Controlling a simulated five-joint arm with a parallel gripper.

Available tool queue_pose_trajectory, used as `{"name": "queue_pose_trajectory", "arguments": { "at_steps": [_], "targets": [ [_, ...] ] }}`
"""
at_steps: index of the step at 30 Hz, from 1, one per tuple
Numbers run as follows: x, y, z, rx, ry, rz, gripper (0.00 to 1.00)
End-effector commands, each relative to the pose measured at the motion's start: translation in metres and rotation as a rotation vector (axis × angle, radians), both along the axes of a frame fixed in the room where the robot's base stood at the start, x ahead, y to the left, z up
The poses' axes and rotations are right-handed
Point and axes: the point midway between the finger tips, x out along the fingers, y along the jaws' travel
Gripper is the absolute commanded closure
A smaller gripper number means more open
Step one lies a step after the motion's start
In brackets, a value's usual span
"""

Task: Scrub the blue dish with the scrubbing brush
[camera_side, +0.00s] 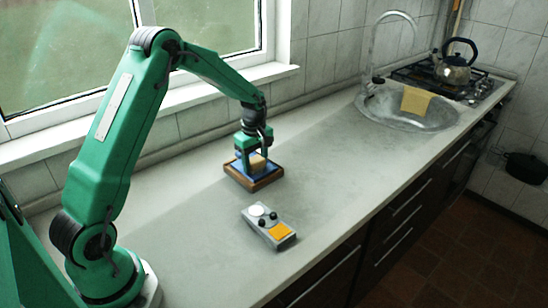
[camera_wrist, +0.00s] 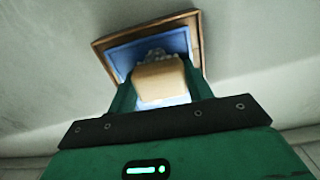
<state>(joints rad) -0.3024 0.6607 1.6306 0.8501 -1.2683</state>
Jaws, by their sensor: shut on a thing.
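The blue dish (camera_side: 240,172) is a square dish with a blue inside and a brown rim, lying on the counter below my gripper. It also shows in the wrist view (camera_wrist: 125,58), tilted in the picture. My gripper (camera_side: 254,158) points down over the dish, shut on the scrubbing brush. The brush shows as a tan block (camera_wrist: 158,80) between the green fingers in the wrist view, with pale bristles toward the dish. The brush is over or in the dish; I cannot tell whether the bristles touch it. The fingers hide part of the brush and dish.
A grey box (camera_side: 268,228) with knobs and an orange patch lies on the counter in front of the dish. A sink (camera_side: 405,112) with a yellow cloth (camera_side: 417,101) and a kettle (camera_side: 455,68) on the stove are at the far right. The counter between is clear.

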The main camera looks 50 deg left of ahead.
Motion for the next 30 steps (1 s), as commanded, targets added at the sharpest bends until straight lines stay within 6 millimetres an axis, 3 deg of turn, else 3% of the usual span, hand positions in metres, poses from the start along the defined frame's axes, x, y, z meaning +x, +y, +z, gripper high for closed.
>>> {"name": "queue_pose_trajectory", "arguments": {
  "at_steps": [7,30],
  "targets": [
    [0.000,-0.023,-0.001,0.000,0.001,-0.003,0.71],
    [0.000,0.047,-0.001,0.000,0.001,0.001,0.71]
  ]
}}
